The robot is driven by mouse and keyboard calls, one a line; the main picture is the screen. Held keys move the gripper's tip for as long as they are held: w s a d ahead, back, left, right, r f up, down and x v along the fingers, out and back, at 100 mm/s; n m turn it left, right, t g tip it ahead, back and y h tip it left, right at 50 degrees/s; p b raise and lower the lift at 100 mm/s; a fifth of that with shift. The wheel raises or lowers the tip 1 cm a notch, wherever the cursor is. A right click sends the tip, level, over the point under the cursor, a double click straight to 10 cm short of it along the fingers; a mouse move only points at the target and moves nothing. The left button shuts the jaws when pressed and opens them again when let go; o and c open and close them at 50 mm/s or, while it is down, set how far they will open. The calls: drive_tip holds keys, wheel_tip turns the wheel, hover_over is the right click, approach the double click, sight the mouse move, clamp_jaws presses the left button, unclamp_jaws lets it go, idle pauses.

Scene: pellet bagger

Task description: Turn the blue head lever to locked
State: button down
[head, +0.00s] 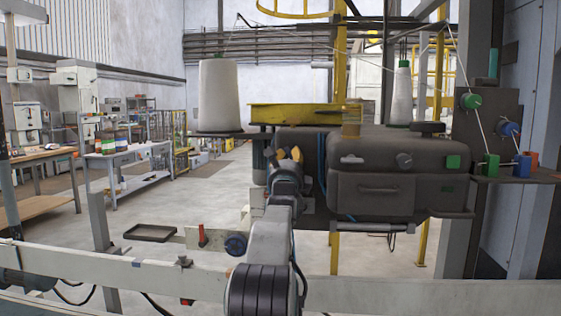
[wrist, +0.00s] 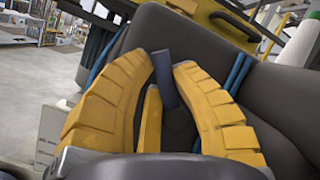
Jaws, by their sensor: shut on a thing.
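The blue head lever (wrist: 165,79) shows in the wrist view as a short dark blue bar between my fingertips. My gripper (wrist: 163,82) has its yellow fingers closed around it; it also shows in the head view (head: 285,154), at the left end of the dark machine head (head: 370,197). The lever's base is hidden behind the fingers in the wrist view. In the head view I cannot make out the lever behind my gripper. I cannot tell from these frames which position the lever is in.
A pale rail (head: 400,296) crosses the front. A large white thread cone (head: 219,95) stands on a plate left of the head. A yellow beam (head: 300,115) lies above the head. Blue cables (wrist: 238,72) run close to my fingers. Open floor lies to the left.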

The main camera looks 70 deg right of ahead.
drive_tip(key=shift+w, duration=0.1)
idle(0.3)
drive_tip(key=c, duration=1.3)
unclamp_jaws()
drive_tip(key=shift+v, duration=5.95)
